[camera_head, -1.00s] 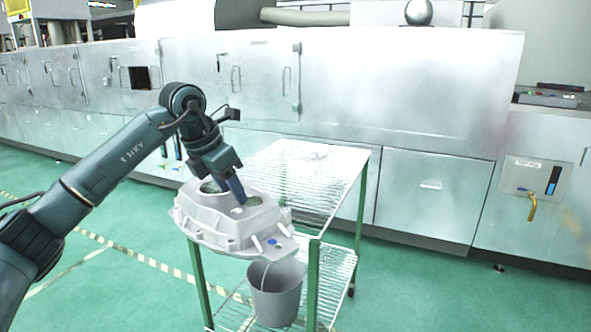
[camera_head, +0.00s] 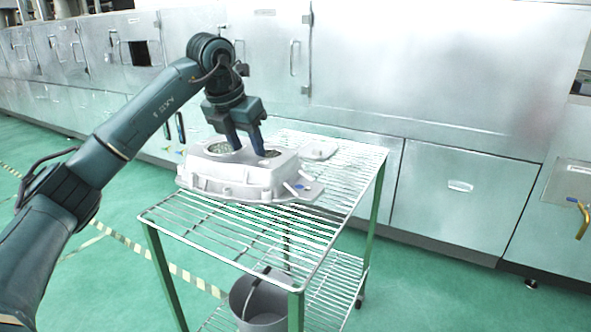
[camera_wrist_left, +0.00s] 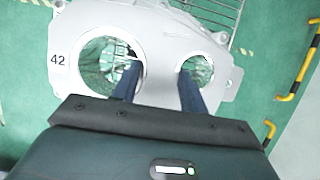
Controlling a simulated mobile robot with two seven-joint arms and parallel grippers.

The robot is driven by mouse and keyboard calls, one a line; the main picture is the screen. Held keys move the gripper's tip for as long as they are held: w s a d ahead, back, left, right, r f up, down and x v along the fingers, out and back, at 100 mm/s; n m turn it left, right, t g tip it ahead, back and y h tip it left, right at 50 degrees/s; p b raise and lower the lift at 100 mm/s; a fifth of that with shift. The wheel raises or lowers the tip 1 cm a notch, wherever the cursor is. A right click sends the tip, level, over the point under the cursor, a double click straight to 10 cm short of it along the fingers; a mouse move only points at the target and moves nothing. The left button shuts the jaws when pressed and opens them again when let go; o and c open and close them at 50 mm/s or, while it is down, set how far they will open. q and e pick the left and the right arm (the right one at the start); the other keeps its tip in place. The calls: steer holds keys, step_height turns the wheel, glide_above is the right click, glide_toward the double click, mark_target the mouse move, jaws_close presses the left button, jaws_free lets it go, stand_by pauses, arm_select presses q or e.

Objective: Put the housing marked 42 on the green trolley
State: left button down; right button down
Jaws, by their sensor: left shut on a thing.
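The housing (camera_head: 232,182) is a pale grey aluminium casting with two round openings and a flanged rim. The number 42 shows on it in the left wrist view (camera_wrist_left: 57,60). My left gripper (camera_head: 247,148) is shut on the web between the openings, one finger in each; the fingers (camera_wrist_left: 158,78) also show in the left wrist view. The housing is over the top wire shelf of the green trolley (camera_head: 222,236), roughly level. I cannot tell whether its underside touches the shelf. My right gripper is not in view.
A grey bucket (camera_head: 262,300) stands on the trolley's lower shelf. The front and right parts of the top shelf are bare. Steel cabinets (camera_head: 430,80) stand close behind the trolley. Yellow-black rails (camera_wrist_left: 300,72) show in the wrist view.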

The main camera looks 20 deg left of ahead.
arm_select(q)
steer(key=shift+w+r, duration=0.15)
steer(key=shift+w, duration=0.15)
steer(key=shift+w+f, duration=0.15)
steer(key=shift+f, duration=0.15)
step_height(320, 180, down, 5)
steer(key=shift+r+b, duration=0.1)
steer(key=shift+b, duration=0.4)
steer(key=shift+f, duration=2.2)
steer(key=c, duration=1.2)
jaws_free()
steer(key=shift+f, duration=0.2)
steer(key=o, duration=0.4)
steer(key=shift+o, duration=0.2)
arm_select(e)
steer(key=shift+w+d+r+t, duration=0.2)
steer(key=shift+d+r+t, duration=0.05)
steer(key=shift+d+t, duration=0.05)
arm_select(q)
steer(key=shift+r, duration=0.15)
